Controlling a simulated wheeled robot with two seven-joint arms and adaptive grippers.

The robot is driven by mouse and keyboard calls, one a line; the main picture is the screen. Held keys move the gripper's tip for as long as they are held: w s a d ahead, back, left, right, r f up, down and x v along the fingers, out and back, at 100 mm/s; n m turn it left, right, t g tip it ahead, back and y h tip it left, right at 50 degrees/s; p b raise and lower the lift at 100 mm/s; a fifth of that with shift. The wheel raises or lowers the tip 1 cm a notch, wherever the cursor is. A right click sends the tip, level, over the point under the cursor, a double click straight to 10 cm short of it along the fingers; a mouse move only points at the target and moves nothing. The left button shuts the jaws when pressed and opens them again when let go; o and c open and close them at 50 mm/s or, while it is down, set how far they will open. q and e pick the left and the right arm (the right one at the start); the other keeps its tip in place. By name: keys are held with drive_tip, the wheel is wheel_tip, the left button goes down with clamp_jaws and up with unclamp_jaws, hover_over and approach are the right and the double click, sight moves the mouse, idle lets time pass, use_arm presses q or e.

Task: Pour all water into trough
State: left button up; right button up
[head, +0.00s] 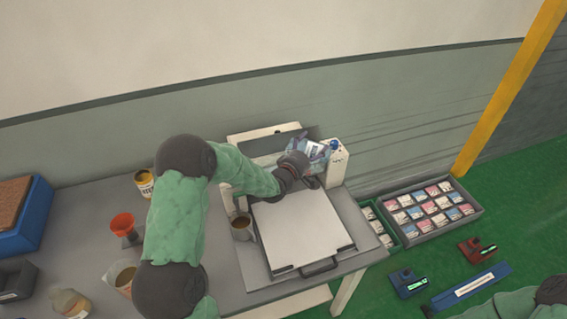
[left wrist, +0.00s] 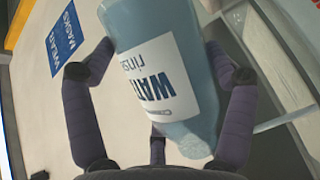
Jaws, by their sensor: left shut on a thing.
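A bluish translucent bottle (head: 312,152) with a white label is held over the back right of the bench. In the left wrist view the bottle (left wrist: 165,60) fills the middle, its label reading in part "WAT" and "rinse". My left gripper (head: 312,178) is shut on it, with dark fingers around its sides; the bottle is tilted. A pale-rimmed basin (head: 238,138) with a dark inside stands behind the white panel and may be the trough; I cannot tell for sure. The water level is not clear. My right sleeve shows at the lower right; its gripper is out of view.
A pale box (head: 338,165) with a blue knob stands right of the bottle.

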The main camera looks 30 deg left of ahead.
use_arm(q)
drive_tip(key=shift+a+n+b, duration=0.3)
drive_tip(key=shift+b, duration=0.3)
idle(0.4)
drive_tip(key=shift+s+a+f+n+t+b, duration=0.15)
drive_tip(key=shift+n+t+b, duration=0.15)
drive_tip(key=shift+n+b, duration=0.5)
drive_tip(key=shift+a+f+n+t+b, duration=0.2)
drive_tip(key=shift+n+t+b, duration=0.15)
drive_tip(key=shift+b, duration=0.85)
drive_tip(key=shift+s+a+f+n+t+b, duration=0.15)
drive_tip(key=shift+n+t+b, duration=0.1)
drive_tip(key=shift+n+b, duration=0.6)
idle(2.3)
